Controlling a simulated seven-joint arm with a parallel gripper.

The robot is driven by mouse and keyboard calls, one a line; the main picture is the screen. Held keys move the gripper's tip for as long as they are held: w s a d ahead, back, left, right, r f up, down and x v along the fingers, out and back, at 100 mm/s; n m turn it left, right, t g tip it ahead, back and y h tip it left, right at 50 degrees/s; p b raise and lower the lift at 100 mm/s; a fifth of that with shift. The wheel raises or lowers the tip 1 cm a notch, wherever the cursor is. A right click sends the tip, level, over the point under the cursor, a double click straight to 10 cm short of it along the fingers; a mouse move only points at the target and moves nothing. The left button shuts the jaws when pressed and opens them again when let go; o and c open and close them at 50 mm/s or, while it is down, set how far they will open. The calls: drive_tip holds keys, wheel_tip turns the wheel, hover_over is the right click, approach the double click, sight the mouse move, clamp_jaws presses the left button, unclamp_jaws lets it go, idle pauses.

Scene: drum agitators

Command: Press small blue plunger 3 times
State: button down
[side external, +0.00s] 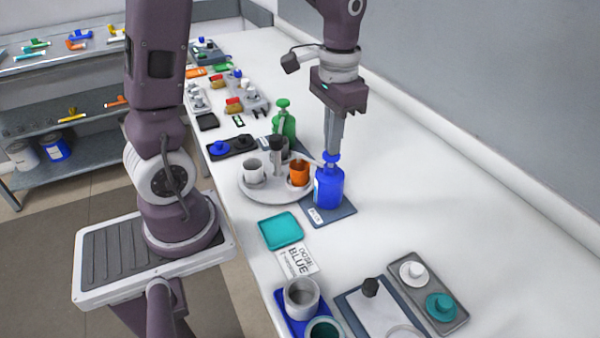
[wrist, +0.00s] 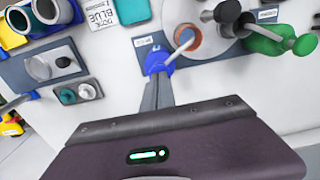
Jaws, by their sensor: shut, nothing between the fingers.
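A blue pump bottle (side external: 329,188) stands upright on a dark labelled mat (side external: 341,214). Its small blue plunger head (side external: 331,158) is on top, with a pale spout pointing left over the tray with cups. My gripper (side external: 332,150) is shut and empty, pointing down right over the plunger head. Its tips look at or just above the head; I cannot tell whether they touch. In the wrist view the shut fingers (wrist: 157,90) reach to the blue plunger (wrist: 157,62), and the pale spout reaches over an orange cup (wrist: 188,38). The fingers hide part of the bottle.
A green pump bottle (side external: 284,125) stands behind. A teal tray (side external: 281,231) and a "DOSE BLUE" card (side external: 297,262) lie in front.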

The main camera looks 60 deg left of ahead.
drive_tip(key=shift+f, duration=0.1)
drive_tip(key=shift+f, duration=0.85)
drive_tip(key=shift+r, duration=0.95)
drive_tip(key=shift+r, duration=3)
